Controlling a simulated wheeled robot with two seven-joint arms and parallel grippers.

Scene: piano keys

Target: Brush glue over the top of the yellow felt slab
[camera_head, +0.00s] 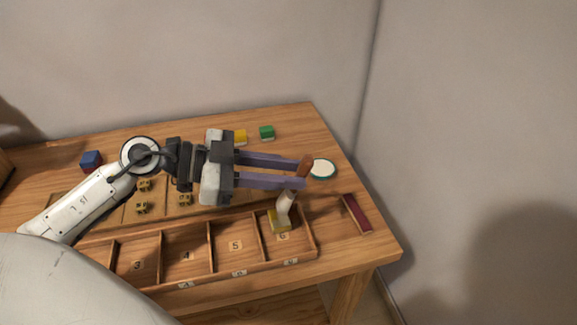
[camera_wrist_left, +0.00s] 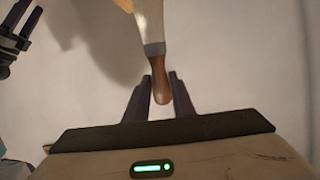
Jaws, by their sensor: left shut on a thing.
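My left gripper (camera_head: 303,172) is shut on the brown handle of the brush (camera_head: 306,162). The handle also shows between the fingers in the left wrist view (camera_wrist_left: 161,84). The brush's pale head points toward the front, over the tray's compartment 6. The yellow felt slab (camera_head: 279,226) appears to be the yellow block in that compartment, directly below the bristles in the picture. The brush partly hides it, and I cannot tell whether they touch. A round white dish with a teal rim (camera_head: 322,168), perhaps the glue, stands just right of the fingers.
The wooden tray (camera_head: 314,240) has numbered compartments; 3, 4 and 5 look empty. A dark red strip (camera_head: 356,214) lies to its right. Yellow (camera_head: 240,135), green (camera_head: 266,132) and blue (camera_head: 91,160) blocks are at the back. A dark mechanical part (camera_wrist_left: 14,42) shows in the wrist view.

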